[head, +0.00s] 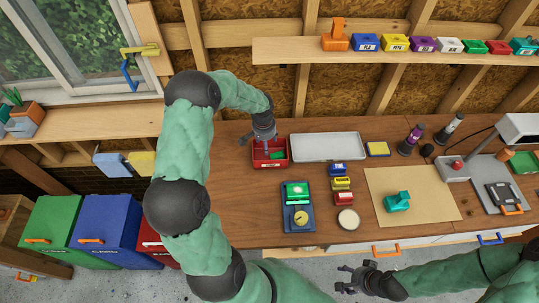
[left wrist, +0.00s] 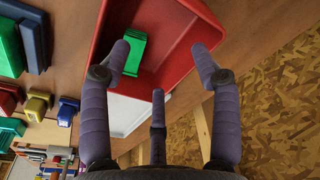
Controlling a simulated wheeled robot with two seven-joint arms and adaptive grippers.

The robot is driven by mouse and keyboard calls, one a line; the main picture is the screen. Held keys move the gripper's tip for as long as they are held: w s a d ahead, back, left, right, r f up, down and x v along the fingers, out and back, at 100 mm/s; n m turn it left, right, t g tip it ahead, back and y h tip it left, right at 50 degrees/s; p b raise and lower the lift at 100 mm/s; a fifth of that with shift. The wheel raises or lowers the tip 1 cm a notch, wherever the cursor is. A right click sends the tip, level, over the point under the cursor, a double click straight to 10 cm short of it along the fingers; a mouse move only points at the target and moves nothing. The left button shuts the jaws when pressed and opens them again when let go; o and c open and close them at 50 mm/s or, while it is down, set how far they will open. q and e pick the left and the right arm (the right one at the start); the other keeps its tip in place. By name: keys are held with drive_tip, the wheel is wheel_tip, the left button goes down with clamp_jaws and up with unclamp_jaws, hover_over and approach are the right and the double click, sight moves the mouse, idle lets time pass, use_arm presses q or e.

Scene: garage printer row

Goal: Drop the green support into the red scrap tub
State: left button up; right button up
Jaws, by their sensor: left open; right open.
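The red scrap tub (head: 283,163) stands on the workbench near the back wall. A green support (left wrist: 133,53) lies inside it on the tub floor, close to one wall; it also shows in the head view (head: 277,154). My left gripper (left wrist: 160,62) is over the tub, pointing down, with its fingers spread and nothing between them. The green support is below and beside one finger, seemingly apart from it. The red tub also fills the top of the left wrist view (left wrist: 178,78). My right gripper (head: 357,279) is open and empty in front of the bench's front edge.
A pale tray (head: 328,147) stands right of the tub. A blue scale-like device (head: 298,222), small coloured boxes (head: 341,184) and a round lid (head: 347,219) are nearer the front. A teal part (head: 397,201) rests on a tan mat (head: 440,204). A shelf (head: 290,52) runs above.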

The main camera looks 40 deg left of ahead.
use_arm(q)
drive_tip(key=shift+r, duration=0.1)
wheel_tip(320, 180, up, 12)
drive_tip(key=s, duration=0.1)
drive_tip(key=shift+s+d, duration=0.15)
drive_tip(key=shift+s, duration=0.05)
idle(0.5)
